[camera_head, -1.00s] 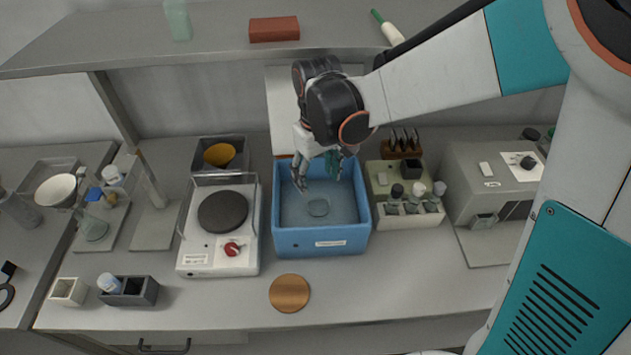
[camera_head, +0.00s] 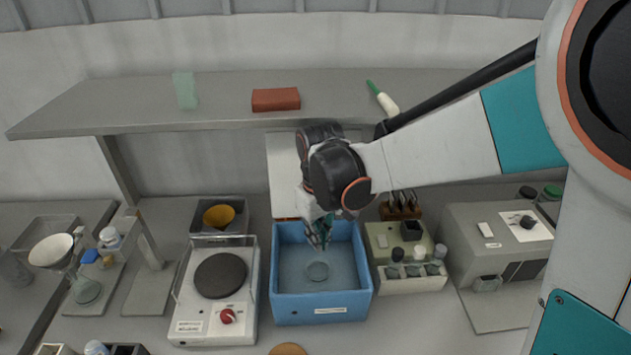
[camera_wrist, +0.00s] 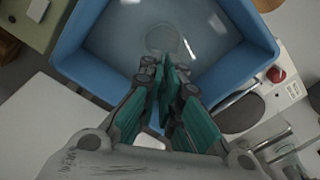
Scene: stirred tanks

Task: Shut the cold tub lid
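The blue cold tub (camera_head: 322,308) stands open on the bench, with a label on its front wall. It holds clear liquid and a round glass item (camera_head: 317,270). A pale upright panel (camera_head: 283,172), which looks like its raised lid, stands behind the tub. My arm hides the panel's right part. My gripper (camera_head: 321,240) points down over the tub's rear, in front of the panel. In the wrist view, the gripper (camera_wrist: 172,75) has its fingers together with nothing seen between them. The tub's blue wall (camera_wrist: 85,55) and a pale panel (camera_wrist: 75,125) show there too.
A hot plate with a red knob (camera_head: 227,316) stands close left of the tub. A shelf (camera_head: 220,112) with a red-brown block (camera_head: 275,99) hangs above and behind.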

